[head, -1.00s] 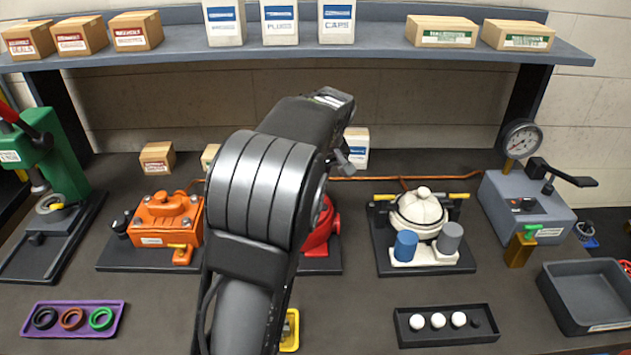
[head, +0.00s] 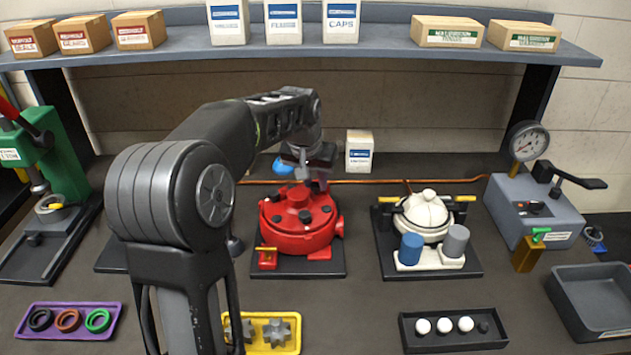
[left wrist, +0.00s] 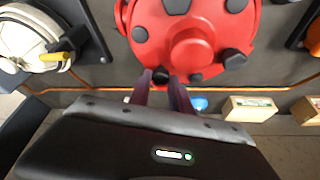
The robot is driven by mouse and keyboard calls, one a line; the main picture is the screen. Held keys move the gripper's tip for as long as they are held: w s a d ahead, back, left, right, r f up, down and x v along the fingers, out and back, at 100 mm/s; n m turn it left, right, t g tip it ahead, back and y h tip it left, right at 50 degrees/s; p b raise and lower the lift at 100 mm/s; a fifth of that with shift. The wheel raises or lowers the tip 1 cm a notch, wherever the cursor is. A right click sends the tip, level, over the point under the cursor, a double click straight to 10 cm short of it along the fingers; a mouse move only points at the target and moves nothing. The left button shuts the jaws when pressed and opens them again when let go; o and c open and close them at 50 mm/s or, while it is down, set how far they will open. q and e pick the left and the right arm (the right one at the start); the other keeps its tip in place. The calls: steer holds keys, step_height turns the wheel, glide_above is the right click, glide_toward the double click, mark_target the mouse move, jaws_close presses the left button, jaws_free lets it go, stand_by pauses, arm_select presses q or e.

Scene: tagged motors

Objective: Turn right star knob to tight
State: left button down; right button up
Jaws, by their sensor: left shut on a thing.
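The red motor (head: 300,235) sits on a black base plate in the middle of the bench, with several dark knobs around its round lid. My left gripper (head: 318,182) is over the lid's back right edge, pointing down. In the left wrist view the fingers (left wrist: 160,88) are closed around a small dark knob (left wrist: 160,75) at the rim of the red lid (left wrist: 190,30). The fingers partly hide this knob, and I cannot make out its star shape or any tight mark. My right gripper is not in view.
The white motor (head: 425,213) stands to the right, with blue and grey cylinders in front. A yellow tray (head: 262,347) with grey gears is in front of the red motor. A small white box (head: 359,150) and a blue object (head: 283,166) are behind it.

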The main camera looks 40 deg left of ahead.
arm_select(q)
steer(key=shift+w+a+r, duration=0.1)
steer(key=shift+w+r, duration=0.05)
steer(key=shift+r, duration=0.1)
steer(key=c, duration=1.6)
jaws_free()
steer(key=shift+o, duration=0.7)
steer(key=shift+f, duration=0.1)
steer(key=v, duration=0.8)
steer(key=shift+b, duration=0.4)
steer(key=shift+f, duration=0.15)
